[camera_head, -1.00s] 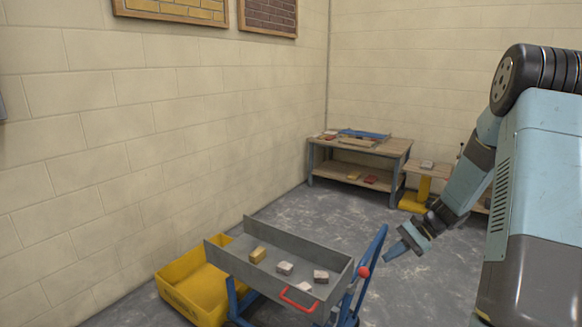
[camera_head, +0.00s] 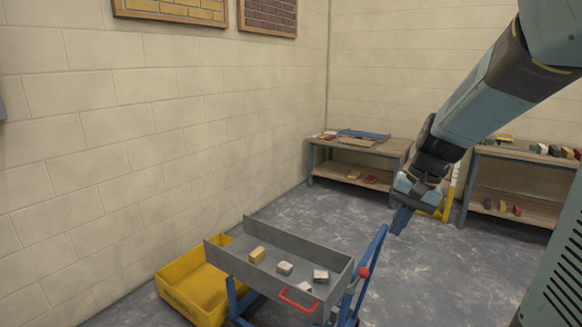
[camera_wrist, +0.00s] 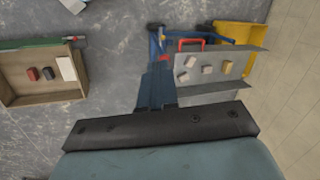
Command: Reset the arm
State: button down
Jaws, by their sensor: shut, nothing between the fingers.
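My gripper (camera_head: 400,219) hangs at the end of my arm in the head view, pointing down over the open floor to the right of the trolley. Its blue fingers are together and hold nothing. In the wrist view my gripper (camera_wrist: 157,88) shows as closed blue fingers over the grey floor. Part of my arm fills the right of the head view.
A blue trolley with a grey tray (camera_head: 225,259) carrying several small blocks stands at lower centre, beside a yellow tub (camera_head: 185,287). A workbench (camera_head: 356,150) stands at the back, another bench (camera_head: 520,158) at the right. Grey floor (camera_head: 430,275) is clear between them.

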jog(key=s+r+n+t+h, duration=0.1)
jog(key=s+r+n+t, duration=0.1)
jog(key=s+r, duration=0.2)
jog(key=s+r+n+t+h, duration=0.2)
jog(key=s+r+t, duration=0.1)
jog(key=s, duration=0.7)
jog(key=shift+a+r, duration=0.2)
jog(key=shift+r, duration=0.6)
